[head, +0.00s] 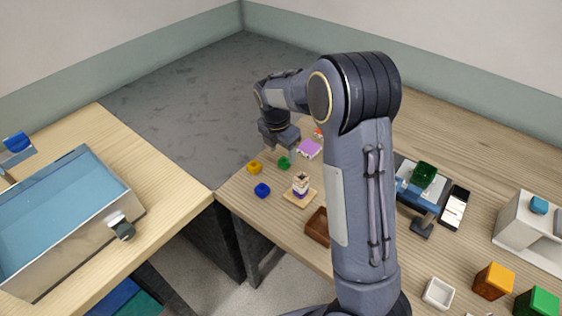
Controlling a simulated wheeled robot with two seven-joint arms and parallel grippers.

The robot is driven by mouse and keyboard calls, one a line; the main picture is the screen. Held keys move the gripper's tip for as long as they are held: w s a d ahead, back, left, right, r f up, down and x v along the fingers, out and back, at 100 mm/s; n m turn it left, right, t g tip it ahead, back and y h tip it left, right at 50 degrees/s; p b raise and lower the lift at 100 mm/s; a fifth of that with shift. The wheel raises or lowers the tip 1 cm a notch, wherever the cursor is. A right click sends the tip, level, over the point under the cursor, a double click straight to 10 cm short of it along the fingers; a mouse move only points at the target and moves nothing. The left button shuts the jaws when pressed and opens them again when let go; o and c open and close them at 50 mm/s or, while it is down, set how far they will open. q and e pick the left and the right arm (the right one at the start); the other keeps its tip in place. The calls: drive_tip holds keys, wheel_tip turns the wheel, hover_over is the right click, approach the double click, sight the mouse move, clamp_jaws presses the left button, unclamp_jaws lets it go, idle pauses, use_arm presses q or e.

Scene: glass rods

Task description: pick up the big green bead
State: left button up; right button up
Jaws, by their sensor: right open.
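A green bead (284,163) lies on the wooden table near its far left edge, between a yellow bead and a purple piece. My right arm reaches across the middle of the view. My right gripper (280,152) points down just above and behind the green bead, open with nothing seen between its fingers. The gap between fingertips and bead is hard to judge. My left gripper is not in view.
A yellow bead (254,167), a blue bead (262,190) and a purple piece (309,149) lie close by. A small stacked figure stands on a wooden base (300,198) in front. A blue-bottomed bin (128,215) sits on the left table, across a gap.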

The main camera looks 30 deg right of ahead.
sight(284, 157)
drive_tip(key=f, duration=0.2)
drive_tip(key=d+f, duration=0.1)
drive_tip(key=f, duration=0.1)
drive_tip(key=shift+w+f, duration=0.2)
drive_tip(key=c, duration=1.1)
drive_tip(key=shift+o, duration=0.2)
drive_tip(key=shift+r, duration=0.15)
